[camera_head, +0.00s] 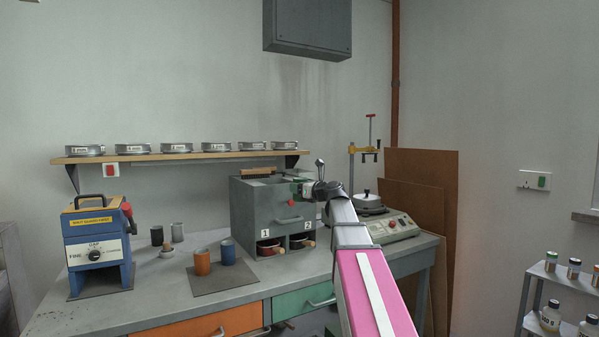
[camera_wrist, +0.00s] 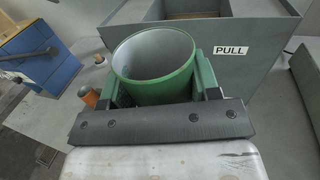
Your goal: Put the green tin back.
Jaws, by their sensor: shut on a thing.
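The green tin (camera_wrist: 155,92) is an open-topped cylinder with a pale, empty-looking inside, seen from above in the wrist view. My gripper (camera_wrist: 160,83) is shut on it, one finger on each side. A grey box with a PULL label (camera_wrist: 233,50) is just beyond the tin. In the head view my gripper (camera_head: 306,188) is at the upper right of this grey box (camera_head: 258,205), and the tin is too small and covered to make out clearly. An orange tin (camera_head: 202,262) and a blue tin (camera_head: 228,254) stand on a dark mat (camera_head: 222,282).
The box has two lower openings marked 1 and 2, with small dishes inside. A blue machine (camera_head: 97,240), dark and grey cylinders (camera_head: 157,235) stand left. A hot-plate device (camera_head: 385,226) is right. A shelf of sieves (camera_head: 180,156) hangs above. The front-left bench is clear.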

